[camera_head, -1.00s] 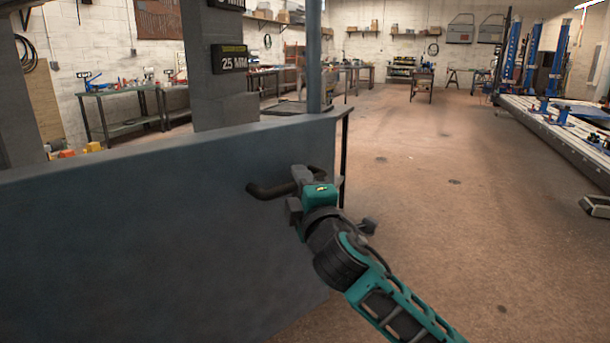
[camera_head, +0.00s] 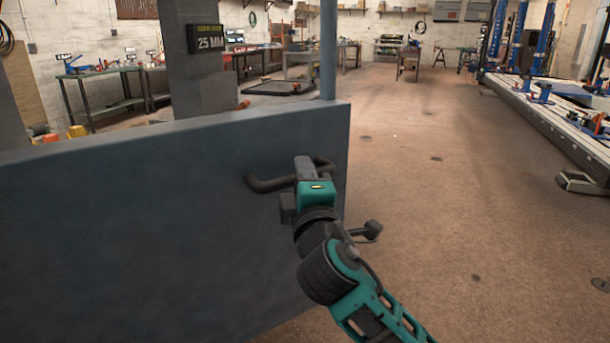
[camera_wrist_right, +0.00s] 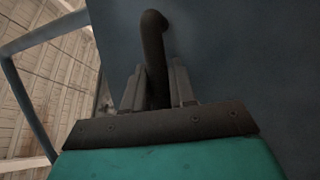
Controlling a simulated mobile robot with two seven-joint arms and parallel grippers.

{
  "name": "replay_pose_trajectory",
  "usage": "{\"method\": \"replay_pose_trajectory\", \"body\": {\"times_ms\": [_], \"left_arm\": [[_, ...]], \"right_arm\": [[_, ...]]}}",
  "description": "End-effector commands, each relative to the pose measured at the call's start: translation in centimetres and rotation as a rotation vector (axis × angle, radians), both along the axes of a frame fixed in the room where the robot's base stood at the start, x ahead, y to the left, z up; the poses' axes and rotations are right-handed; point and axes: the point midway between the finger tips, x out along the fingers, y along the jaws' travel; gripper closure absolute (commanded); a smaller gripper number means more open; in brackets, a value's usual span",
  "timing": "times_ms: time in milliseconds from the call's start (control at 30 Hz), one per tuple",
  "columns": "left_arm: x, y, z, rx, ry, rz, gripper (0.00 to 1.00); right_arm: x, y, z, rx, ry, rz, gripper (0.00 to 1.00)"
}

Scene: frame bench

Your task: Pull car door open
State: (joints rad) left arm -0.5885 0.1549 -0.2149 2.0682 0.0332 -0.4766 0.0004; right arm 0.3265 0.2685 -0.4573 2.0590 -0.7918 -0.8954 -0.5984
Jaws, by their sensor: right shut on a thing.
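The car door (camera_head: 150,220) is a large dark blue-grey panel filling the left and lower left of the head view, with a post (camera_head: 328,50) rising from its top edge near the right end. A dark bar handle (camera_head: 268,184) stands out from the panel near its right edge. My right gripper (camera_head: 312,172) is shut on the handle. In the right wrist view the handle (camera_wrist_right: 153,50) runs between the two fingers (camera_wrist_right: 158,88), and the door panel (camera_wrist_right: 240,60) is behind it. My left gripper is not in view.
Open brown floor (camera_head: 450,220) lies to the right of the door. A long rail bench with blue posts (camera_head: 545,105) stands at the far right. A green-framed workbench (camera_head: 105,90) and a grey pillar (camera_head: 200,60) stand behind the door.

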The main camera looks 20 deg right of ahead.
Motion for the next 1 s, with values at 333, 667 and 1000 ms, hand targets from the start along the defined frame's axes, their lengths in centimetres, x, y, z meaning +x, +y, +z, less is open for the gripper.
{"method": "replay_pose_trajectory", "body": {"times_ms": [333, 667, 1000], "left_arm": [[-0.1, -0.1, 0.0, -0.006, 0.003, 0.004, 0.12], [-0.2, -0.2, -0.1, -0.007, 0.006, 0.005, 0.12], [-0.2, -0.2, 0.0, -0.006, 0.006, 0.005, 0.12]], "right_arm": [[0.0, 0.0, 0.0, 0.000, 0.001, 0.001, 0.56], [-0.3, 0.1, -0.1, 0.001, 0.001, 0.001, 0.54], [-5.9, 1.2, -1.2, 0.003, 0.004, 0.003, 0.54]]}}
